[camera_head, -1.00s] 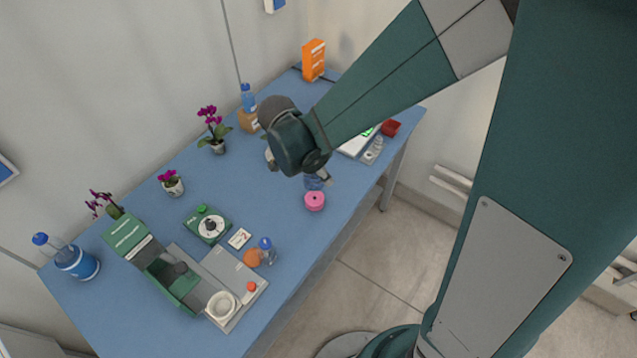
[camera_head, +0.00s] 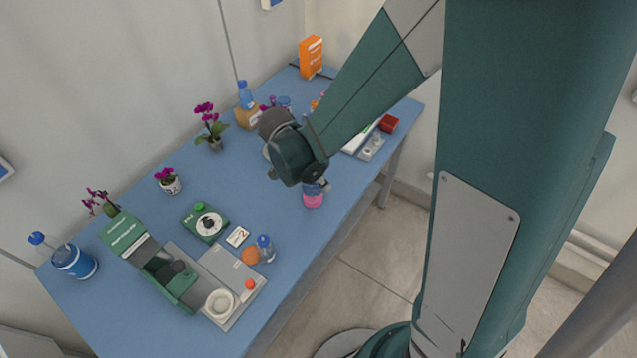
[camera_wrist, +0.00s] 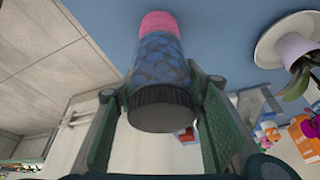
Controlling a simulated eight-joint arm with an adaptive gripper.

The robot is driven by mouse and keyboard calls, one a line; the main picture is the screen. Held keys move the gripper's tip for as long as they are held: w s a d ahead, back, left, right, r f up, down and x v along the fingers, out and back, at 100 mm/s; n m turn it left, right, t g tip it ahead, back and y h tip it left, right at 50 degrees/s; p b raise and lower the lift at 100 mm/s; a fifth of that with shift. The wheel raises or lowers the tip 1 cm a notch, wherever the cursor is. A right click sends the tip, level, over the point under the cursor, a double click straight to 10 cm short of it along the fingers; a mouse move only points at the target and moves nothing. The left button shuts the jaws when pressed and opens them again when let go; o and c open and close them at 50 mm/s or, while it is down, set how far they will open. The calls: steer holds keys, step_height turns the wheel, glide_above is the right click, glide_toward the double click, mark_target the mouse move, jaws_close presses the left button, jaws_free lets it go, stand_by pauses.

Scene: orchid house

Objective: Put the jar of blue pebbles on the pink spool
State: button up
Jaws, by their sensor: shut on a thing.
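The jar of blue pebbles (camera_wrist: 160,62) has a black lid that faces the wrist camera. My gripper (camera_wrist: 153,92) is shut on the jar, with a green finger on each side. The pink spool (camera_wrist: 159,23) shows just past the jar's far end in the wrist view, in line with it. In the head view the jar (camera_head: 312,188) is right over the pink spool (camera_head: 313,201) near the table's front edge, and hides the spool's top. I cannot tell whether the jar's base touches the spool. My gripper (camera_head: 319,184) partly hides the jar there.
The blue table (camera_head: 215,178) has free room left of the spool. A clear bottle with a blue cap (camera_head: 265,249) and an orange ball (camera_head: 250,255) stand nearer the camera. A red bowl (camera_head: 388,123) is at the far right. A potted orchid (camera_head: 213,128) stands at the back.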

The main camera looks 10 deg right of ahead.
mark_target(312, 179)
steer(key=shift+f, duration=1.5)
steer(key=shift+f+b, duration=0.15)
steer(key=shift+b, duration=0.2)
steer(key=o, duration=1.1)
steer(key=shift+p+v, duration=0.95)
steer(key=shift+v, duration=5.2)
steer(key=shift+d, duration=0.15)
